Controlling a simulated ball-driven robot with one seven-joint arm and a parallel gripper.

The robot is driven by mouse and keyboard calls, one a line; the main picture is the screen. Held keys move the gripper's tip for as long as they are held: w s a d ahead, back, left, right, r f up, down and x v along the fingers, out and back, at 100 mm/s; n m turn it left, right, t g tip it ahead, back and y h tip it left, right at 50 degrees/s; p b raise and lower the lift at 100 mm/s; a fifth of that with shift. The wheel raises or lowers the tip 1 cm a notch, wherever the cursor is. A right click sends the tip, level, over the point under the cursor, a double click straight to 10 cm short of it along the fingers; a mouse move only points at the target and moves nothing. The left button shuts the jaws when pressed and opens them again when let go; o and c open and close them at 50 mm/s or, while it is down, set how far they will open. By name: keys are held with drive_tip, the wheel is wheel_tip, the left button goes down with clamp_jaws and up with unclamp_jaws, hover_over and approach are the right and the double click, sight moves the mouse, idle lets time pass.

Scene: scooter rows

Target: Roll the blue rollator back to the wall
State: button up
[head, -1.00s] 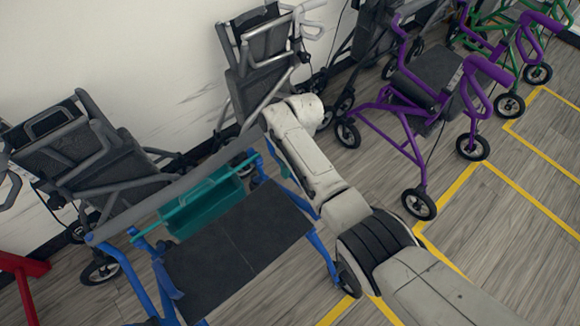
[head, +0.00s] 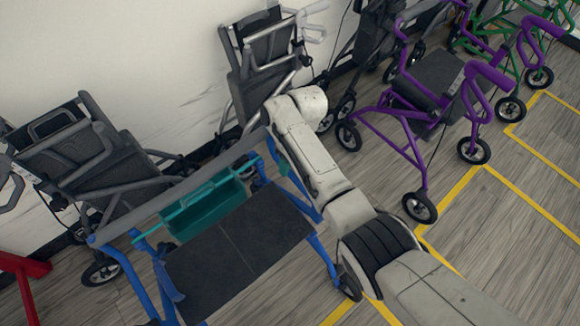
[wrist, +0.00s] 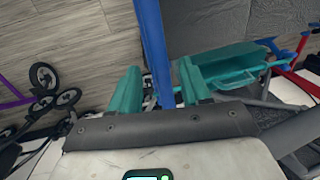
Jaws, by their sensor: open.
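The blue rollator (head: 317,247) stands upright in the lower left of the head view. It has a dark seat (head: 240,238), a teal basket (head: 200,207) and a grey back bar (head: 185,186). In the wrist view, my gripper (wrist: 160,82) has two teal fingers spread apart. A blue tube (wrist: 152,45) of the rollator runs between them; I cannot tell whether either finger touches it. The basket also shows beside the right finger in the wrist view (wrist: 228,66). In the head view, my arm hides the gripper and the rollator's right handle area.
Grey wheelchairs (head: 95,165) (head: 262,75) stand along the white wall (head: 120,50), behind the blue rollator. A purple rollator (head: 430,100) stands to the right, with a green one (head: 500,40) beyond. A red frame (head: 20,268) is at far left. Yellow lines (head: 525,195) mark open floor at right.

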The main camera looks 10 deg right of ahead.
wheel_tip(320, 180, up, 8)
drive_tip(key=w+d, duration=0.1)
drive_tip(key=shift+p, duration=0.3)
drive_tip(key=shift+d+f, duration=0.15)
